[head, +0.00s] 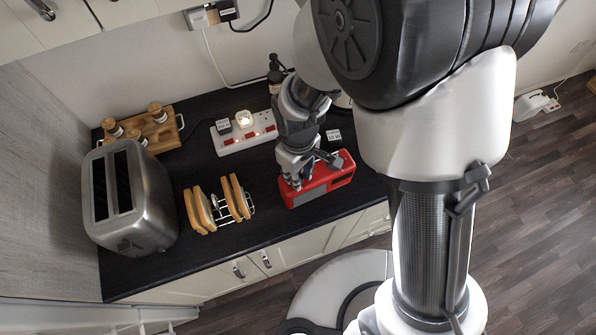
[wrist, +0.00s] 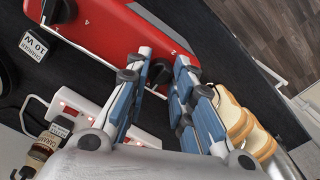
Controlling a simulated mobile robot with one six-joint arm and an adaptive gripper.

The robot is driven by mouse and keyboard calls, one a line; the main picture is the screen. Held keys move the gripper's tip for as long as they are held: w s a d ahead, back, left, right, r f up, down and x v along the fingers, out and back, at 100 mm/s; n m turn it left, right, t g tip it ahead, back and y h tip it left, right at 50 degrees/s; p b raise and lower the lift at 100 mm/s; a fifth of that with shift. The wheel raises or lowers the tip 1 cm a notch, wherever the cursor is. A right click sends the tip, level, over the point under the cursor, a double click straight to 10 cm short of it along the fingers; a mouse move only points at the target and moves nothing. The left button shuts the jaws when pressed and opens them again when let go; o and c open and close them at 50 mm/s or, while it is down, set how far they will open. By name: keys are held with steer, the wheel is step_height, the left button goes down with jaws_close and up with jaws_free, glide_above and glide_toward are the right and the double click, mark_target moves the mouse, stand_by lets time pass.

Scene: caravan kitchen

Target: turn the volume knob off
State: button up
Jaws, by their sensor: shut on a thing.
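A red radio (head: 338,172) lies on the dark worktop near its front edge; its red top also fills the upper part of the wrist view (wrist: 115,30). My gripper (head: 295,182) reaches down onto the left part of the radio. In the wrist view my gripper (wrist: 162,73) has its blue-padded fingers closed on either side of a small black knob (wrist: 159,70), partly hidden between them. A second black knob (wrist: 58,11) with a number beside it sits at the other end of the radio. I cannot read which knob is for volume.
A toast rack (head: 228,211) with bread and a steel toaster (head: 150,205) stand to the left. A white socket strip (head: 232,141) lies behind the radio, with a small charger box (head: 333,135) nearby. A wooden board with jars (head: 155,130) is at back left.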

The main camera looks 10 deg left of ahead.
jaws_close()
steer(key=shift+m, duration=0.7)
steer(key=o, duration=0.7)
jaws_free()
steer(key=shift+o, duration=0.2)
step_height(320, 180, up, 12)
